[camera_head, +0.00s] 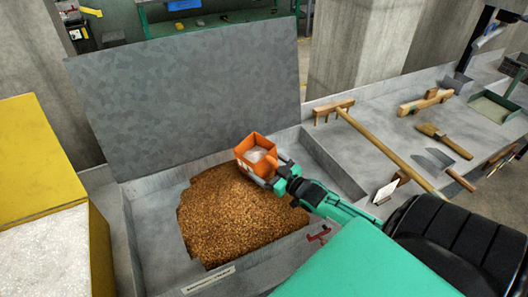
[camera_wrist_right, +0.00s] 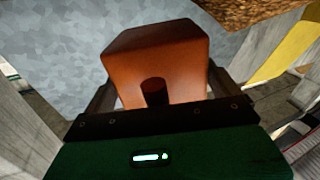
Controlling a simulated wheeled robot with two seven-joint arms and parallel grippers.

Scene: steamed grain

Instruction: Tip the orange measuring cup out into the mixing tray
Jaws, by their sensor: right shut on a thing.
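The orange measuring cup (camera_head: 249,157) is held above the right part of the grain heap, with whitish contents showing in its open top. My right gripper (camera_head: 277,178) is shut on the cup's near side. In the right wrist view the cup (camera_wrist_right: 160,60) fills the middle, between the fingers of the right gripper (camera_wrist_right: 158,92). The mixing tray (camera_head: 150,263) is a grey metal box below, with a heap of brown grain (camera_head: 237,217) in it and a tall grey panel (camera_head: 190,85) at its back. My left gripper is not in view.
A yellow bin (camera_head: 35,150) with white material stands at the left. On the grey bench (camera_head: 388,143) at the right lie a long wooden rake (camera_head: 380,142), a brush (camera_head: 443,140) and a scraper (camera_head: 440,163). A concrete pillar (camera_head: 355,45) rises behind.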

